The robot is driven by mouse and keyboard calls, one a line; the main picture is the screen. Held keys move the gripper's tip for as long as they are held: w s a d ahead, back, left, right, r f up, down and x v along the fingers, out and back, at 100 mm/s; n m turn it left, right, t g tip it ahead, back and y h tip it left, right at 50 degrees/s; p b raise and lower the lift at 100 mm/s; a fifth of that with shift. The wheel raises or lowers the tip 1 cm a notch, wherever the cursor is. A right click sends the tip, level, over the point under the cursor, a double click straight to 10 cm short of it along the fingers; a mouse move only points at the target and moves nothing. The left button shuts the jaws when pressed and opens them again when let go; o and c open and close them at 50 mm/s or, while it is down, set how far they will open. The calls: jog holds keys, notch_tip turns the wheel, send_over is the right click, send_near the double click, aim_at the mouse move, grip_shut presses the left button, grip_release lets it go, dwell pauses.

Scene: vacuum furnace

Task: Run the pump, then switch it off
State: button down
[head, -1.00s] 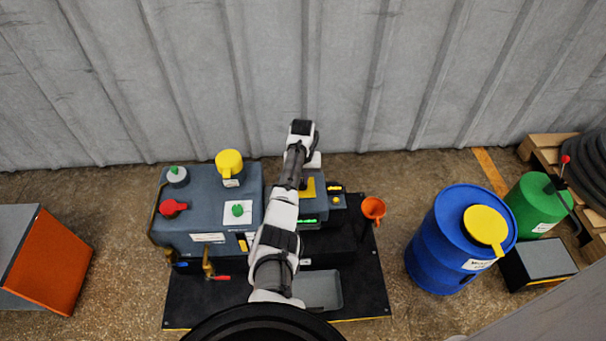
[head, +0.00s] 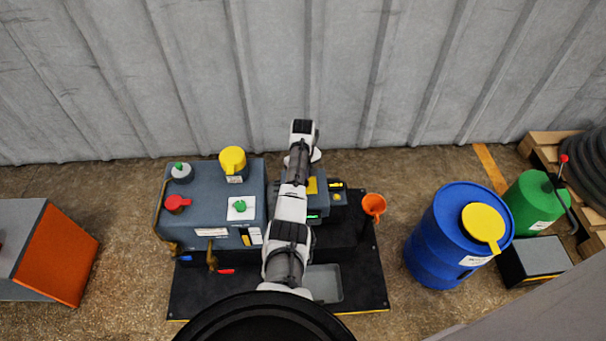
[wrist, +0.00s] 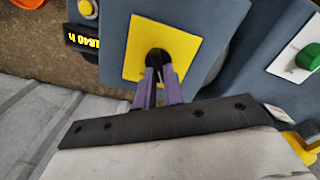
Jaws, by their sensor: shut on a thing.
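The pump (head: 216,222) is a grey-blue machine on a black base left of my arm. On its motor side, a yellow plate (head: 311,186) carries a black rotary switch, partly hidden by my arm in the head view. In the wrist view, the yellow plate (wrist: 178,38) shows with the dark switch knob (wrist: 157,54) at its centre. My gripper (wrist: 158,70) has its purple fingers closed on this knob. The fingers hide part of the knob, so its setting cannot be read. In the head view my gripper is hidden behind my arm.
A green knob on a white plate (head: 241,208), a red cap (head: 177,203) and a yellow cap (head: 232,160) sit on the pump. A display (wrist: 84,40) and a yellow button (wrist: 87,8) are beside the switch. An orange funnel (head: 374,205) and blue drum (head: 457,238) stand right.

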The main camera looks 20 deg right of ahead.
dwell(0.3)
jog(key=c, duration=1.5)
grip_release()
notch_tip(320, 180, up, 14)
